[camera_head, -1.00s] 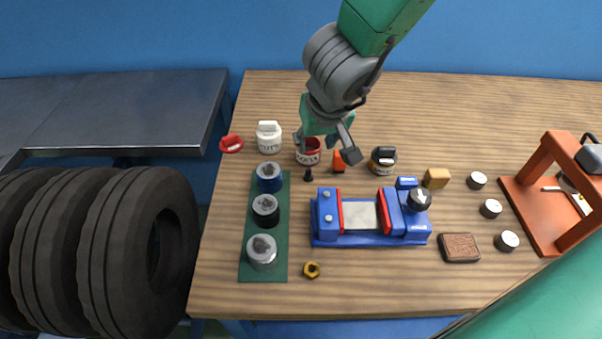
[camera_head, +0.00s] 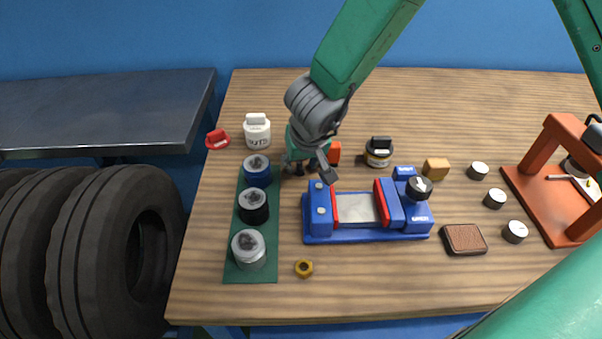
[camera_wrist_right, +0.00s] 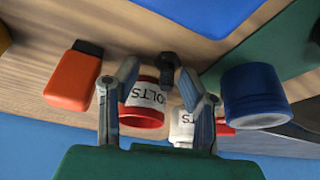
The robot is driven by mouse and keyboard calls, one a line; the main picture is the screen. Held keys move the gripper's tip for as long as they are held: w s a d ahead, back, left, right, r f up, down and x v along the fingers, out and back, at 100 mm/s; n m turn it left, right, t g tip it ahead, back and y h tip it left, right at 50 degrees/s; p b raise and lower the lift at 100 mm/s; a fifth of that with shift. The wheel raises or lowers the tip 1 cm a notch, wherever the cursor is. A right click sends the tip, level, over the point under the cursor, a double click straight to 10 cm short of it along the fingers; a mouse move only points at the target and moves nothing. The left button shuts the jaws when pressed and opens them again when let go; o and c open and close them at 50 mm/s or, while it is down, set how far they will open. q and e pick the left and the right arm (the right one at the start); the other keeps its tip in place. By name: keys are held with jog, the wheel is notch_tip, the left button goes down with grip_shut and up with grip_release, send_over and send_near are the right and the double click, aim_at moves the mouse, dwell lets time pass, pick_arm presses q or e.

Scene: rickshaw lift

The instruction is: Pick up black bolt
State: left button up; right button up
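The black bolt (camera_wrist_right: 169,68) stands on the wooden table, between and just beyond my right gripper's fingertips in the right wrist view. In the head view it is mostly hidden by the gripper; a small dark part (camera_head: 299,171) shows. My right gripper (camera_head: 306,170) points down over that spot, left of the orange block and behind the blue vise. In the wrist view the right gripper (camera_wrist_right: 159,76) has its fingers apart with a gap to the bolt; I cannot tell that either finger touches it. My left gripper is not in view.
A red-and-white bolts jar (camera_wrist_right: 145,103) stands close to the fingers. Nearby are an orange block (camera_head: 334,152), a blue vise (camera_head: 367,238), a green strip (camera_head: 228,258) with several cylinders, and a white nuts jar (camera_head: 257,132). The front right tabletop is partly clear.

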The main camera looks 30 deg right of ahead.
aim_at(298, 162)
jog(key=shift+a, duration=0.1)
jog(key=shift+a+r, duration=0.15)
jog(key=shift+a, duration=0.15)
grip_shut()
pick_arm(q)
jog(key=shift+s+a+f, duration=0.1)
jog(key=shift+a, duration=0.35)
pick_arm(e)
jog(key=shift+a, duration=0.1)
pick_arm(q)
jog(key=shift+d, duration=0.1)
pick_arm(e)
jog(key=shift+d, duration=0.2)
jog(key=shift+d+r, duration=0.1)
jog(key=shift+r, duration=0.05)
jog(key=r+p, duration=0.2)
jog(key=r, duration=0.2)
jog(key=r+p, duration=0.3)
jog(key=r, duration=0.2)
jog(key=shift+a+r+p, duration=0.2)
jog(key=shift+r+p, duration=0.1)
jog(key=shift+p, duration=0.05)
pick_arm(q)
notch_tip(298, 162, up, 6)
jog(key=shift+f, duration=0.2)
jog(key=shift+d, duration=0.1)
pick_arm(e)
jog(key=shift+d, duration=0.15)
